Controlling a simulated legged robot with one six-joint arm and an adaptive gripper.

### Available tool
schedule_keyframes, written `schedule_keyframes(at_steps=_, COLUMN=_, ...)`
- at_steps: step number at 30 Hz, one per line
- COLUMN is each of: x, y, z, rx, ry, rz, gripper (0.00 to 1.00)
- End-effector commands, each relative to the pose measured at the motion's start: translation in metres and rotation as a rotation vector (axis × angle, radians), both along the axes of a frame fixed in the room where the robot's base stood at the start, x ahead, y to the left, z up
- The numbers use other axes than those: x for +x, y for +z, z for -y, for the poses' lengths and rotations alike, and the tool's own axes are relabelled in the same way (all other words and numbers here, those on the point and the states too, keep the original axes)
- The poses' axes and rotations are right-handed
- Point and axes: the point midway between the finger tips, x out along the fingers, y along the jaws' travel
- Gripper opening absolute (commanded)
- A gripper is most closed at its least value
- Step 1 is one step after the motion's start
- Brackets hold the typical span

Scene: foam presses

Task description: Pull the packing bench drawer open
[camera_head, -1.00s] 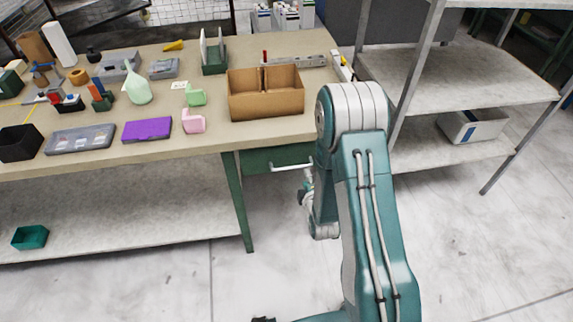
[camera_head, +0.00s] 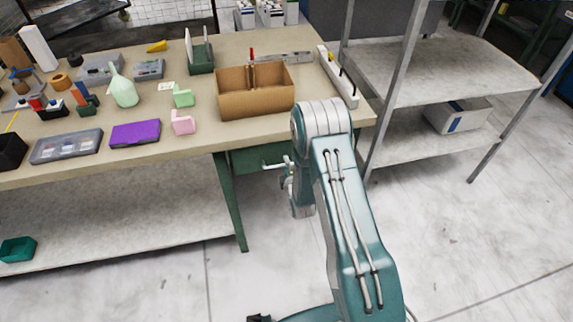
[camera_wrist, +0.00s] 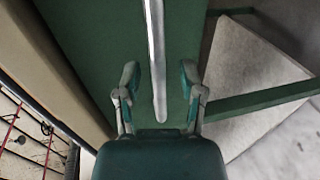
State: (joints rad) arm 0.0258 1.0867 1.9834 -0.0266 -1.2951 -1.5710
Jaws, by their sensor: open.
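The packing bench drawer has a green front (camera_head: 252,157) under the bench top, left of my arm. Its pale bar handle (camera_head: 270,166) is partly covered by my gripper (camera_head: 286,178), which shows only in part there. In the wrist view, the green drawer front (camera_wrist: 95,35) fills the middle, and the silver handle (camera_wrist: 156,55) runs down between the two fingers of my gripper (camera_wrist: 160,75). The fingers are open, with a gap on each side of the bar. How deep the bar sits between them cannot be told.
The bench top (camera_head: 190,145) carries an open cardboard box (camera_head: 255,105), a purple case (camera_head: 135,134) and several small items. A green bench leg (camera_head: 230,200) stands left of the drawer. A grey shelf rack (camera_head: 410,150) stands to the right. The floor in front is clear.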

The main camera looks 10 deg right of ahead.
Motion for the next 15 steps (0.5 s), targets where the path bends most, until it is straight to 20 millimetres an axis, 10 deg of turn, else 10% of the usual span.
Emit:
schedule_keyframes(at_steps=10, x=0.0054, y=-0.0014, z=0.0007, rx=0.001, ry=-0.001, rz=-0.001, gripper=0.51)
schedule_keyframes(at_steps=13, x=0.0054, y=-0.0013, z=0.0003, rx=0.0, ry=-0.001, rz=-0.001, gripper=0.06)
schedule_keyframes(at_steps=15, x=0.0053, y=-0.0013, z=0.0003, rx=0.0, ry=-0.001, rz=-0.001, gripper=0.0)
